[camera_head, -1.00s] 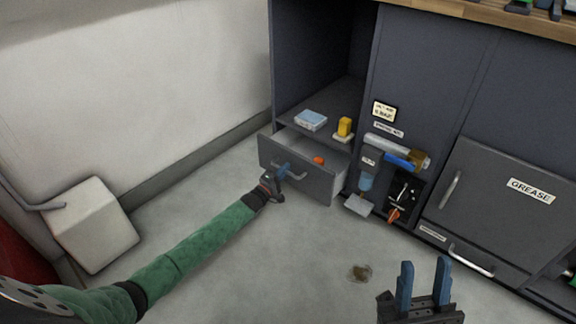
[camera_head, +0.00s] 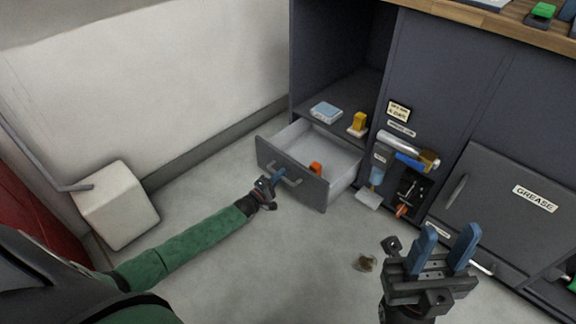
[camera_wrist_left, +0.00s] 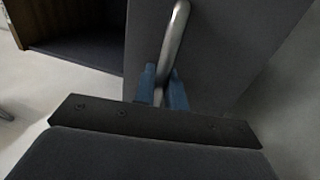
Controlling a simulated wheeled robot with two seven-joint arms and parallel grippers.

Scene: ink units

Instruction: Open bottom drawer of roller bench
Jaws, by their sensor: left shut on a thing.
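The bottom drawer (camera_head: 299,183) of the roller bench is pulled well out and its light grey inside shows. An orange item (camera_head: 315,169) lies in it. My left gripper (camera_head: 279,176) is shut on the drawer's metal handle (camera_head: 292,182). In the left wrist view, the blue fingers (camera_wrist_left: 161,88) are on either side of the handle bar (camera_wrist_left: 174,42). My right gripper (camera_head: 447,250) is open and empty, in front of the bench at the right.
Above the drawer, a shelf holds a light blue box (camera_head: 326,112) and a yellow item (camera_head: 358,123). A GREASE-labelled door (camera_head: 500,210) is at the right. A white block (camera_head: 115,205) stands by the left wall. A small brown spot (camera_head: 365,263) is on the otherwise clear floor.

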